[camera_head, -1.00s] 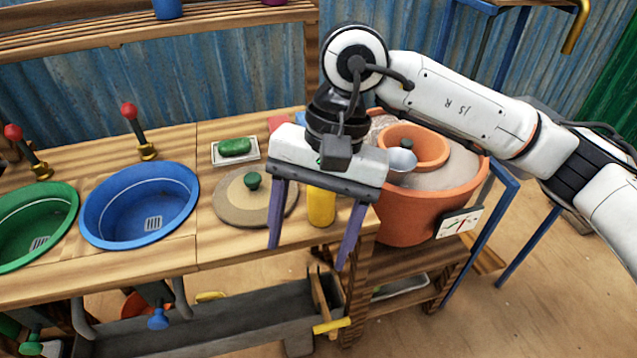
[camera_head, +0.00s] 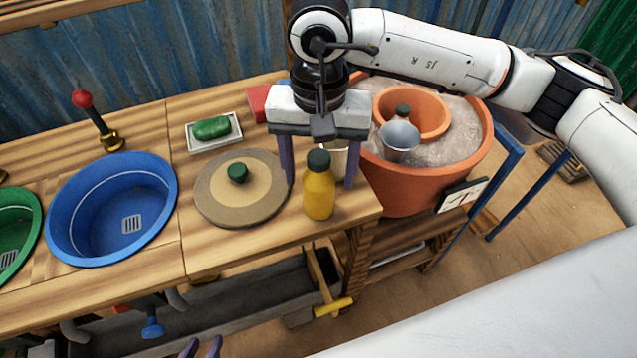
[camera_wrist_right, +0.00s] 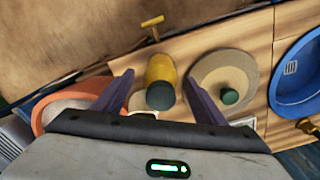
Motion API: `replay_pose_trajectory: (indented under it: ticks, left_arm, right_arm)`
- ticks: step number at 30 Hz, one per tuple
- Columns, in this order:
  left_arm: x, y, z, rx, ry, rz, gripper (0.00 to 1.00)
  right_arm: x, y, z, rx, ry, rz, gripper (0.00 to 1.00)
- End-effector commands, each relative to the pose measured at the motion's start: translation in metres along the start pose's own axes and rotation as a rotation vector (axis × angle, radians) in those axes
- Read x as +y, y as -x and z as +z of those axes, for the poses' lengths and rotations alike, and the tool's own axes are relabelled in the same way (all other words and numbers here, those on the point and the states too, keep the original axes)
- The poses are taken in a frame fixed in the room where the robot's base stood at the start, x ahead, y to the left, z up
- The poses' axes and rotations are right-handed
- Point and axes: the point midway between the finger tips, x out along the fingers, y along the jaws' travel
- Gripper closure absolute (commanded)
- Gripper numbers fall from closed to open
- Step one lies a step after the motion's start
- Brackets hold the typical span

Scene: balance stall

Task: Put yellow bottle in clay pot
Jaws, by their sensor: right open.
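The yellow bottle (camera_head: 319,197) with a dark green cap stands upright near the counter's front right edge. It also shows in the right wrist view (camera_wrist_right: 160,69), between the fingers. My right gripper (camera_head: 320,184) is open and empty, above and behind the bottle in the head view. The large clay pot (camera_head: 395,190) stands right of the counter, filled with grey sand around a smaller clay pot (camera_head: 383,105). A dark-capped item (camera_head: 403,111) and a grey metal cup (camera_head: 399,137) are at the inner pot. Only the fingertips of my left gripper (camera_head: 201,349) show, apart, at the bottom edge.
A pale cup (camera_head: 334,160) stands just behind the bottle, partly hidden by my right gripper. A round lid (camera_head: 215,206) with a green knob lies left of it.

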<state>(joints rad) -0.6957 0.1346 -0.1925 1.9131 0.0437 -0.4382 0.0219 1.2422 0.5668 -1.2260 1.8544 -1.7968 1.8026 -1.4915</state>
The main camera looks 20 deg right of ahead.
Motion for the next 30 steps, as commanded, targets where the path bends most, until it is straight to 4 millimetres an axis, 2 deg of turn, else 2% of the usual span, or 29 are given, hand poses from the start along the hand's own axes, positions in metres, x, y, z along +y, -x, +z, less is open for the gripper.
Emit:
replay_pose_trajectory:
  ticks: [6, 15, 24, 26, 30]
  left_arm:
    - [0.0, 0.004, -0.007, 0.006, 0.0, -0.001, 0.69]
    - [-0.002, 0.001, -0.013, 0.017, -0.003, -0.003, 0.69]
    - [-0.003, 0.001, -0.011, 0.011, -0.003, -0.004, 0.69]
    - [-0.003, 0.002, -0.01, 0.01, -0.003, -0.004, 0.69]
    - [-0.002, 0.002, -0.008, 0.006, -0.002, -0.004, 0.69]
  right_arm:
    - [-0.001, -0.029, -0.001, -0.003, 0.0, 0.001, 0.35]
    - [-0.001, -0.033, -0.002, 0.0, 0.0, 0.0, 0.37]
    - [-0.001, -0.033, -0.001, -0.001, -0.001, 0.0, 0.87]
    - [-0.002, -0.032, -0.002, 0.0, 0.0, -0.002, 0.93]
    - [-0.002, -0.032, -0.002, 0.0, 0.0, -0.002, 0.93]
